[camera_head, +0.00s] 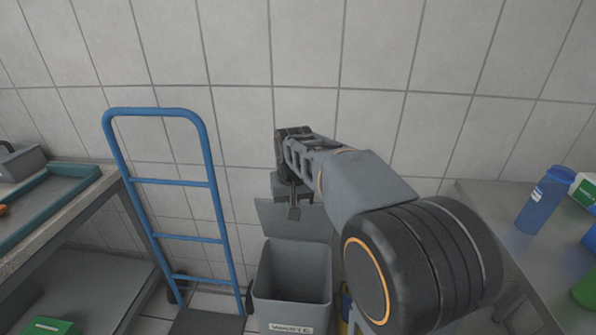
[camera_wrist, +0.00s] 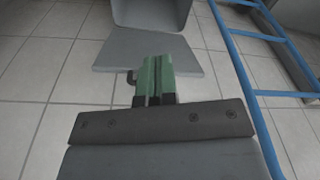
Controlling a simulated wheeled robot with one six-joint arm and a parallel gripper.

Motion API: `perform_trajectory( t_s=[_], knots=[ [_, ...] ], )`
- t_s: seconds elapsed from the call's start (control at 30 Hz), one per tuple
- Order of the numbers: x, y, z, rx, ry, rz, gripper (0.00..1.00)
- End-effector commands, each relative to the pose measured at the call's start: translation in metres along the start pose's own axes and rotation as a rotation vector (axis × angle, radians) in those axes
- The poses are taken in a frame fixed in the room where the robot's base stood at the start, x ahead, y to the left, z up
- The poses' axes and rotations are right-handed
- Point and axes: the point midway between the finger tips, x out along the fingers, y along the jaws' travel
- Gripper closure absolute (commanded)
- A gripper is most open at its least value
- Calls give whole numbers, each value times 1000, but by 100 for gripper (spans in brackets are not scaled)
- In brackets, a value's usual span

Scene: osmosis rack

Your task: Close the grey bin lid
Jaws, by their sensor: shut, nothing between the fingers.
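The grey bin (camera_head: 290,285) stands on the floor with a white label on its front, and its mouth is open. Its grey lid (camera_head: 315,222) hangs open at the back edge, on the wall side. In the wrist view the lid (camera_wrist: 112,52) is a flat panel joined to the bin (camera_wrist: 150,12). My gripper (camera_head: 294,212) is above and in front of part of the lid in the head view. Its green fingers (camera_wrist: 156,64) are shut and empty, overlapping the lid's free edge in the wrist view. I cannot tell whether they touch it.
A blue hand truck (camera_head: 161,182) stands left of the bin. A bench with a teal tray (camera_head: 60,195) is at far left. A metal table (camera_head: 500,215) with a blue bottle (camera_head: 545,200) is at right. A tiled wall (camera_head: 240,130) is behind.

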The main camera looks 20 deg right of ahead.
Motion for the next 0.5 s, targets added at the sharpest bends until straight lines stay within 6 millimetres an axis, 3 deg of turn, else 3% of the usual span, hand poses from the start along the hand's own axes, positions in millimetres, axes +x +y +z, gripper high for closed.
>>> perform_trajectory(
  t_s=[0.03, 0.2, 0.33, 0.5],
  knots=[
    [-26, 4, -33, 29, -30, 1, 100],
    [-50, 23, -118, 128, -116, 4, 100],
    [-53, 42, -163, 196, -174, 6, 100],
    [-45, 67, -195, 267, -233, 6, 100]
  ],
)
